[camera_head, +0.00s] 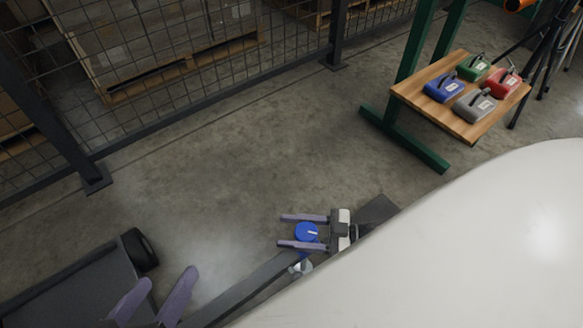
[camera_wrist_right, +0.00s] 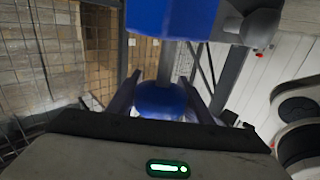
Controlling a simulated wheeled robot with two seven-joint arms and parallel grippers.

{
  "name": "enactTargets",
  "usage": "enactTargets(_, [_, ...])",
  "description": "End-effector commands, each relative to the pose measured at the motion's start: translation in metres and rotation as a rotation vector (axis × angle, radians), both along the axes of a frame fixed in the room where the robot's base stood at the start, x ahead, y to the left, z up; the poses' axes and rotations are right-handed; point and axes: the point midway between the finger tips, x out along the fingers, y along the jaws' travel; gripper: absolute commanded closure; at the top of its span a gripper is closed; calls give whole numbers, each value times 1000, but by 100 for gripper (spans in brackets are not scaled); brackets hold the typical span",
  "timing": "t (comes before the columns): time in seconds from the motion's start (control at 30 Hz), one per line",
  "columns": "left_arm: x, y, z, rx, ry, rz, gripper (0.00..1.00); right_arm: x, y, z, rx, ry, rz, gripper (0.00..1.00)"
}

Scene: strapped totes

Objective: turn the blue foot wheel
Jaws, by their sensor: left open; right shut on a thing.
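The blue foot wheel (camera_head: 306,232) is a small round blue knob with a pale mark on top, low over the floor at the end of a long dark beam (camera_head: 252,288). My right gripper (camera_head: 283,231) has its two purple fingers on either side of the wheel and is shut on it. In the right wrist view the blue wheel (camera_wrist_right: 160,99) sits between the two dark fingers, its lower part hidden by the gripper body. My left gripper (camera_head: 167,277) is open and empty at the lower left, apart from the wheel.
A dark flat platform (camera_head: 75,283) with a black tyre (camera_head: 139,249) is at the lower left. A wooden-topped stand (camera_head: 462,127) with several coloured containers is at the upper right. A mesh fence (camera_head: 215,75) runs along the back. The floor (camera_head: 230,170) between is clear.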

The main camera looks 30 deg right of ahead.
Motion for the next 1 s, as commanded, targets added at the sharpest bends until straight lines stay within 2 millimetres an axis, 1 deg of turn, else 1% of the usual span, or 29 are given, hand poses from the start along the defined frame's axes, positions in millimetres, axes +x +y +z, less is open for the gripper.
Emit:
enactTargets(0.13, [0, 3, -2, 26, 15, 2, 35, 1, -1, 3, 3, 2, -86, 76])
enactTargets(0.4, [-3, 9, -18, 79, 61, 1, 35, 5, -6, 2, 3, 2, -278, 76])
enactTargets(0.6, [-4, 13, -24, 102, 78, 2, 35, 8, -11, 1, 1, 0, -392, 76])
enactTargets(0.8, [-4, 15, -27, 112, 86, 2, 35, 9, -13, 0, 0, 0, -462, 76])
enactTargets(1.0, [-3, 15, -27, 115, 84, 4, 35, 9, -14, 0, -1, -1, -485, 76])
